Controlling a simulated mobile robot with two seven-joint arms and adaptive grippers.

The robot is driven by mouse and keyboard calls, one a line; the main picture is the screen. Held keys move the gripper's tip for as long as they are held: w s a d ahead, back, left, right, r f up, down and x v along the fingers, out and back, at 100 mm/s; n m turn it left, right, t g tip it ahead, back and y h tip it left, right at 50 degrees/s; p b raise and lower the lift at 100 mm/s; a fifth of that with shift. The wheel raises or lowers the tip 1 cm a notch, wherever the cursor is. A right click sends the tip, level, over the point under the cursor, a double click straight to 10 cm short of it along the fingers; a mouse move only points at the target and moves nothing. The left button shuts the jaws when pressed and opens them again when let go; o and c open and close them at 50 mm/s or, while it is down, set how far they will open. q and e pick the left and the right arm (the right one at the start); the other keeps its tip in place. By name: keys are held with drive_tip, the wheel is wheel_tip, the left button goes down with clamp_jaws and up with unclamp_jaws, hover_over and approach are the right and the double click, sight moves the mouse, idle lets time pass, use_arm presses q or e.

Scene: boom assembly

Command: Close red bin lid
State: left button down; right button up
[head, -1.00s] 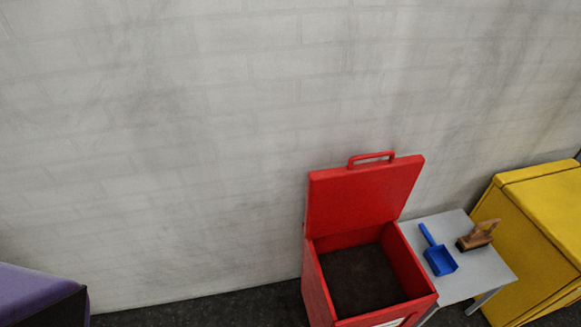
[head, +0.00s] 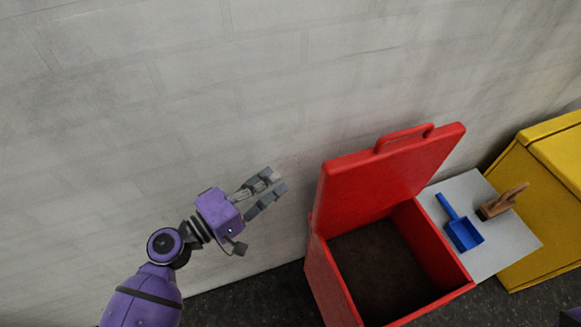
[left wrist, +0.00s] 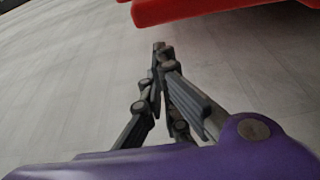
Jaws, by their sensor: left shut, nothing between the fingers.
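The red bin (head: 318,278) stands against the wall in the head view, with dark material inside. Its red lid (head: 385,175) is open, standing up and tilted back toward the wall, with a red handle (head: 404,138) on its top edge. My left gripper (head: 278,182) is to the left of the lid, apart from it, at about the lid's height. It is shut and empty. In the left wrist view its fingertips (left wrist: 160,48) meet, and part of a red surface (left wrist: 200,8) shows at the top. My right gripper is not in view.
A small grey table (head: 505,245) right of the bin holds a blue dustpan (head: 463,233) and a wooden brush (head: 503,203). A yellow bin (head: 550,170) stands at the far right. The pale wall (head: 150,90) is close behind everything.

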use_arm(q)
drive_tip(key=p+x, duration=0.2)
drive_tip(key=x, duration=0.7)
drive_tip(key=shift+w+d, duration=0.2)
drive_tip(key=shift+d, duration=0.05)
